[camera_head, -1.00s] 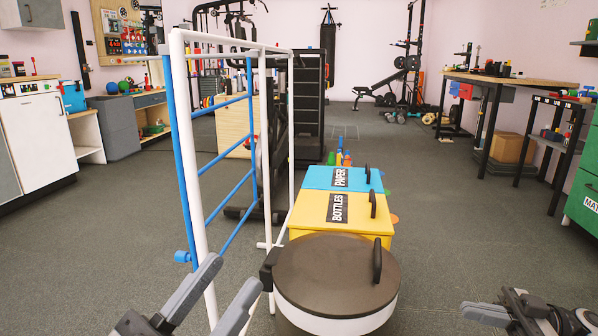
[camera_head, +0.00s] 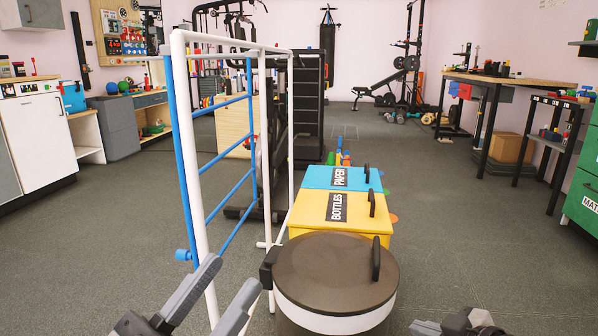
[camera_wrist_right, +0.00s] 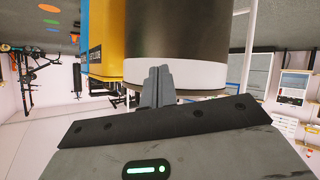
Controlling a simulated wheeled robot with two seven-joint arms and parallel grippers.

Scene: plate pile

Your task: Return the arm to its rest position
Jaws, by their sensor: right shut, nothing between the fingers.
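My left gripper (camera_head: 233,273) is at the bottom left of the head view, its two grey fingers apart with nothing between them. It is in front of the white rack post, left of the round bin. Part of my right arm shows at the bottom edge of the head view, right of the round bin. In the right wrist view my right gripper (camera_wrist_right: 158,72) has its fingers together and empty. The bin's dark and white side stands behind the fingertips there; whether they touch cannot be told.
A round bin (camera_head: 333,300) with a dark lid stands close in front. Behind it are a yellow bottles bin (camera_head: 300,217) and a blue paper bin (camera_head: 313,177). A white and blue rack (camera_head: 197,190) stands at left. The floor (camera_head: 480,250) at right is clear.

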